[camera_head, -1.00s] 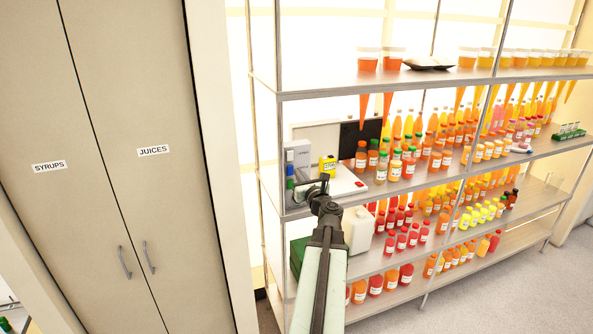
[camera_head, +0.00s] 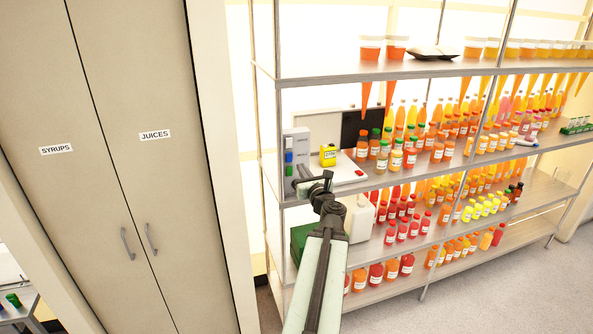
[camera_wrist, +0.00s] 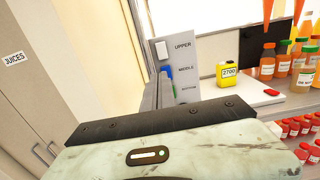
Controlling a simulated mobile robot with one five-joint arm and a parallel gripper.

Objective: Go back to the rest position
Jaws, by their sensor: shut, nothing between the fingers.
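My gripper (camera_head: 303,182) is shut and empty in the head view, at the left end of the shelf's middle level. It is in front of the grey button panel (camera_head: 297,155) and apart from the bottles. In the wrist view the closed fingers (camera_wrist: 159,92) point at the panel (camera_wrist: 181,55), which reads UPPER, MIDDLE and BOTTOM. They overlap the panel's left edge there and hide part of its lower side. I cannot tell whether they touch it. A blue button (camera_wrist: 167,72) shows beside them.
A yellow container (camera_head: 328,155) stands on a white device (camera_head: 345,172) right of the panel. Juice bottles (camera_head: 408,153) crowd the metal shelf (camera_head: 400,178). A tall cabinet (camera_head: 95,200) stands at the left. Bare floor (camera_head: 480,295) lies at the lower right.

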